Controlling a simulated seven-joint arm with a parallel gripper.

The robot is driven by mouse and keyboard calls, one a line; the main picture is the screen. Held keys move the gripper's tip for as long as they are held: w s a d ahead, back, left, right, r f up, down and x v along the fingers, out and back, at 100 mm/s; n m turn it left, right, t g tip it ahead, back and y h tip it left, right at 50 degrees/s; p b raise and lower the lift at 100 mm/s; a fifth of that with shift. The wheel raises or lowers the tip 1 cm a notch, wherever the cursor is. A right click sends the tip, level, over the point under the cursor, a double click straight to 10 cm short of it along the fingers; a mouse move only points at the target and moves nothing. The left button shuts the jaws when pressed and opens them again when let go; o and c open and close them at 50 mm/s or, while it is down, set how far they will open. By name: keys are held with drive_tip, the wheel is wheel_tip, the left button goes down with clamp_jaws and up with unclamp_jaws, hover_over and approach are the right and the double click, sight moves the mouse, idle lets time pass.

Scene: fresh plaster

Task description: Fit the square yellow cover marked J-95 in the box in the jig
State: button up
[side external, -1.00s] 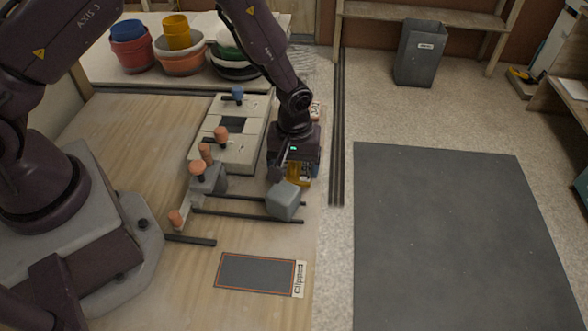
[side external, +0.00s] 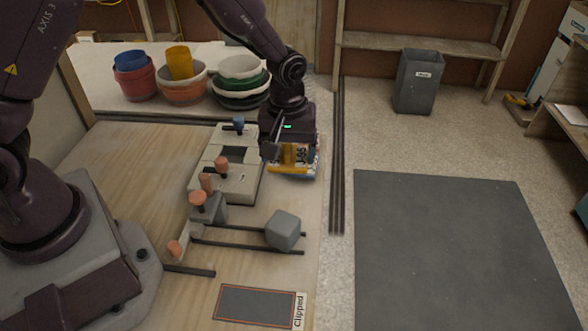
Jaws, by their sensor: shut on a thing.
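My gripper (side external: 288,150) points down at the right edge of the bench, shut on the yellow cover (side external: 288,157). A label reading J-95 (side external: 302,154) shows at the cover's right. My gripper hides much of the cover, and a blue and pale edge shows just under it. The jig (side external: 207,205) has orange knobs and a grey clamp block. Pale, box-like blocks (side external: 238,185) lie behind the clamp, left of my gripper. A dark square (side external: 233,154) shows in their top. I cannot tell for sure which part is the box.
A grey block (side external: 283,230) sits on dark rails in front. A dark mat labelled Clipped (side external: 255,304) lies nearer. Bowls and pots (side external: 183,88) stand at the back. A grey bin (side external: 418,82) and a floor mat (side external: 450,250) are at right.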

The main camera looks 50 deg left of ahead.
drive_tip(key=s+a+r+n, duration=0.1)
drive_tip(key=s+a, duration=0.2)
drive_tip(key=a, duration=1.4)
drive_tip(key=shift+m, duration=0.8)
drive_tip(key=shift+s+d+f, duration=0.15)
drive_tip(key=shift+f, duration=0.9)
drive_tip(key=shift+s+d+f, duration=0.1)
drive_tip(key=shift+s+f, duration=0.05)
drive_tip(key=shift+f, duration=0.9)
drive_tip(key=shift+f, duration=0.55)
drive_tip(key=shift+f, duration=0.7)
drive_tip(key=shift+f, duration=0.25)
drive_tip(key=shift+f, duration=0.45)
drive_tip(key=shift+f, duration=0.2)
